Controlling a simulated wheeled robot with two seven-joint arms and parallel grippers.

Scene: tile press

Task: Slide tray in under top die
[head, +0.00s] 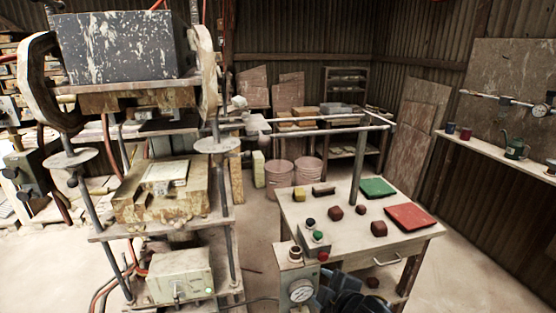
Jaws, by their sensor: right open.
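The press stands at the left. Its top die (137,99) is a worn, yellow-brown block under a dark, paint-chipped head (125,47). Well below it, a stained yellowish tray-like block (135,212) sits on the press's lower plate, with a pale flat piece (165,174) on top. There is an open gap between this and the top die. I cannot tell for sure which piece is the tray. My right gripper (336,287) is dark, open and low at the bottom edge, right of the press and beside the control box, apart from the tray-like block. My left gripper is not in view.
A control box with a gauge (301,290) and buttons stands between press and table. The table (337,223) holds a green plate (377,187), a red plate (410,216) and several dark red lumps. Press posts (222,185) flank the gap. Floor at right is clear.

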